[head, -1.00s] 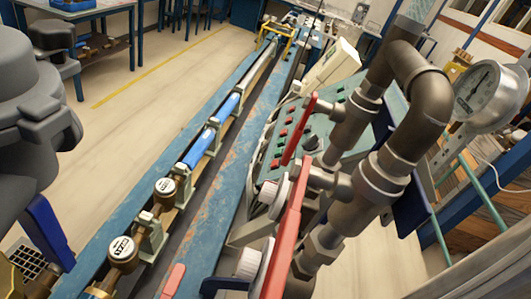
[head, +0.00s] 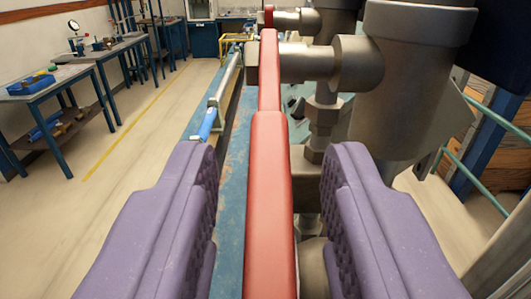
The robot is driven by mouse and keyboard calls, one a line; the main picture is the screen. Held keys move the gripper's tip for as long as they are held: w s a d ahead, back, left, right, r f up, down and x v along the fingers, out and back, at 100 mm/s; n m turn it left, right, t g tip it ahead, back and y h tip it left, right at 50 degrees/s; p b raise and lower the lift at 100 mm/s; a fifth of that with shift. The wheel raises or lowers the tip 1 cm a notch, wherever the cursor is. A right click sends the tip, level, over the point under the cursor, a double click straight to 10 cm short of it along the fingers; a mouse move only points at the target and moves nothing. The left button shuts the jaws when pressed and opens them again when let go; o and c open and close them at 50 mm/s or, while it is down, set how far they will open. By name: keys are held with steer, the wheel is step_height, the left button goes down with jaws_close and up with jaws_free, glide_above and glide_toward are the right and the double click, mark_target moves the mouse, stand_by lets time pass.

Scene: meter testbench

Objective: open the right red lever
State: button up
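A long red lever (head: 268,190) runs away from me through the middle of the head view. Its far end is beside a grey pipe fitting (head: 340,62). My gripper (head: 270,155) is open, with one purple padded finger to the left of this lever and one to the right. Gaps show between the lever and both fingers, so it is not gripped. A second red lever (head: 269,12) shows only as a small piece farther off at the top, mostly hidden behind the nearer one.
Thick grey pipes (head: 412,85) stand close on the right, just beyond the right finger. A blue bench rail (head: 232,185) with a blue tube (head: 207,123) runs along the left of the lever. Worktables (head: 62,80) stand far left, with clear floor (head: 130,165) between.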

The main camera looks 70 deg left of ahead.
mark_target(269, 245)
jaws_close()
steer(key=f+y+b, duration=0.1)
steer(key=b, duration=0.1)
steer(key=shift+a+f+t+y+b, duration=0.15)
steer(key=shift+f+t+y+b, duration=0.15)
steer(key=shift+b, duration=0.05)
steer(key=y+b, duration=0.1)
steer(key=f+y+b, duration=0.1)
steer(key=b, duration=0.1)
steer(key=a+f+t+y+b, duration=0.1)
steer(key=b, duration=0.1)
steer(key=shift+w+f, duration=0.1)
steer(key=shift+w, duration=0.2)
steer(key=y+b, duration=0.1)
steer(key=b, duration=0.1)
steer(key=a+t+y+b, duration=0.1)
steer(key=b, duration=0.2)
steer(key=w+a+f+y+b, duration=0.1)
steer(key=y+b, duration=0.1)
steer(key=b, duration=0.1)
steer(key=shift+a+t, duration=0.15)
steer(key=shift+t, duration=0.25)
